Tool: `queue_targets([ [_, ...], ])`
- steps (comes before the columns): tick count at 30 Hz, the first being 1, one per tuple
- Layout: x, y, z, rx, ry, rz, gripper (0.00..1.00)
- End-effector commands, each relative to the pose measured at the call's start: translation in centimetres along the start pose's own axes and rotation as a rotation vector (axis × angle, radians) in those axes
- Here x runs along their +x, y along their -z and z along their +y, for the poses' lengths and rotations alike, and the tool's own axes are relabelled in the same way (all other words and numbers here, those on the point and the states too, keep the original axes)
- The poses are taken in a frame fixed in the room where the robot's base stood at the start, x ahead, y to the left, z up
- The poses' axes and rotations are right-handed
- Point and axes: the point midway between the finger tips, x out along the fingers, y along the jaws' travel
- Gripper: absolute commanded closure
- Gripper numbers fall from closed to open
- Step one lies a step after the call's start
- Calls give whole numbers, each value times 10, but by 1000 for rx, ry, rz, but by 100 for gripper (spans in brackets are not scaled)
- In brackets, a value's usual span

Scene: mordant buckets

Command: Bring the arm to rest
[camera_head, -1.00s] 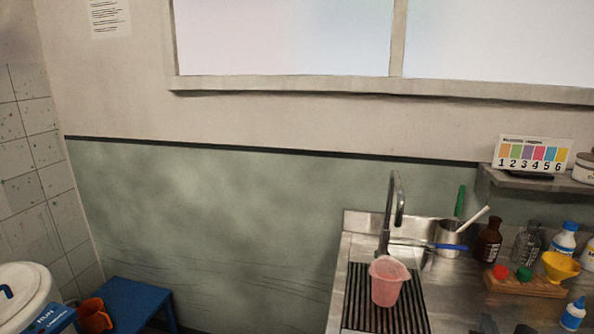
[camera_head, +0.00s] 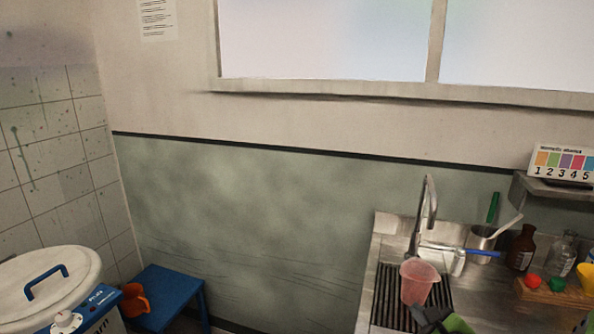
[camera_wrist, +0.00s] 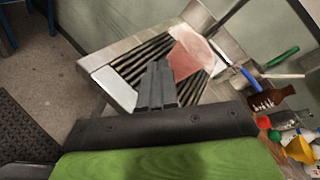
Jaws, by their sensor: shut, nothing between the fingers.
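My gripper (camera_wrist: 156,86) is shut and empty in the wrist view, with its dark fingers together above the ribbed drainer of the sink counter. In the head view, a dark and green part of my gripper (camera_head: 430,318) shows at the bottom edge, in front of the drainer. A pink translucent jug (camera_head: 418,282) stands on the drainer (camera_head: 388,300), just beyond my gripper. The jug also shows in the wrist view (camera_wrist: 188,58), past the fingertips; I cannot see contact between them. The rest of my arm is out of the head view.
A tap (camera_head: 428,205), a metal pot with utensils (camera_head: 481,240), brown (camera_head: 521,248) and clear bottles (camera_head: 562,256) and a wooden rack (camera_head: 545,292) stand right. At left are a white lidded machine (camera_head: 50,285), a blue stool (camera_head: 170,290) and an orange mug (camera_head: 135,299).

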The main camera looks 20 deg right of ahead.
Motion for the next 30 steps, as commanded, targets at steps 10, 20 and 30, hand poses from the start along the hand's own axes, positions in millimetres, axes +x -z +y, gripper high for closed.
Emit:
queue_targets([
  [10, -85, -145, 133, -1515, -679, -283, 100],
  [20, -223, -162, 121, -2324, -864, -532, 100],
  [30, -230, -158, 121, -2356, -880, -554, 100],
])
